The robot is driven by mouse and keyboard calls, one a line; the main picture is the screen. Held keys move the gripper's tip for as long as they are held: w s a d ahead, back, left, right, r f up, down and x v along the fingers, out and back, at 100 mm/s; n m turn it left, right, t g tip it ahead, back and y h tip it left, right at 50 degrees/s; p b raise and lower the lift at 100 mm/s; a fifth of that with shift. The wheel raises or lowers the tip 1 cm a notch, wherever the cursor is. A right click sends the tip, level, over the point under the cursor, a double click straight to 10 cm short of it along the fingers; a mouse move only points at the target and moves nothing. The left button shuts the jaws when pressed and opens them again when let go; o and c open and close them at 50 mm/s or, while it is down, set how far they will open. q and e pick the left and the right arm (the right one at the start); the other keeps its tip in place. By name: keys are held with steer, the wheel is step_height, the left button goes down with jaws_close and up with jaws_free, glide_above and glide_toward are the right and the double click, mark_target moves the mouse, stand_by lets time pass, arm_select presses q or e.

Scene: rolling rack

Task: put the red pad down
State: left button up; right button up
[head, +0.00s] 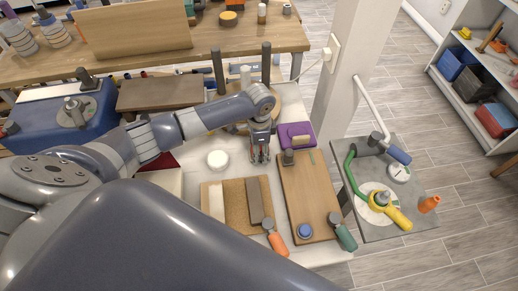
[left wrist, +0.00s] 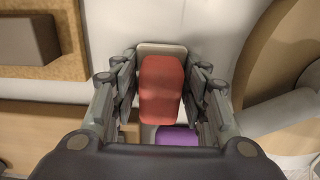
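My left gripper (head: 260,157) is over the pale table top, left of the purple block (head: 296,135). In the left wrist view, the red pad (left wrist: 162,88) is between the fingers of this gripper (left wrist: 161,76), which close on its two sides. A pale plate with rounded corners (left wrist: 160,47) shows behind the pad's far end. In the head view only small bits of red show between the fingers. How far the pad is from the table is hard to tell. My right gripper is not in view.
A brown board with a cork strip (head: 235,195) lies in front of the gripper, and a wooden board (head: 311,210) to its right. A white pillar (head: 345,80) rises behind right.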

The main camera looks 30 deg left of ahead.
arm_select(q)
steer(key=o, duration=0.4)
steer(key=shift+c, duration=0.2)
steer(key=shift+r, duration=0.1)
step_height(320, 180, up, 12)
steer(key=shift+r+b, duration=0.1)
steer(key=shift+b, duration=0.35)
steer(key=shift+d, duration=0.1)
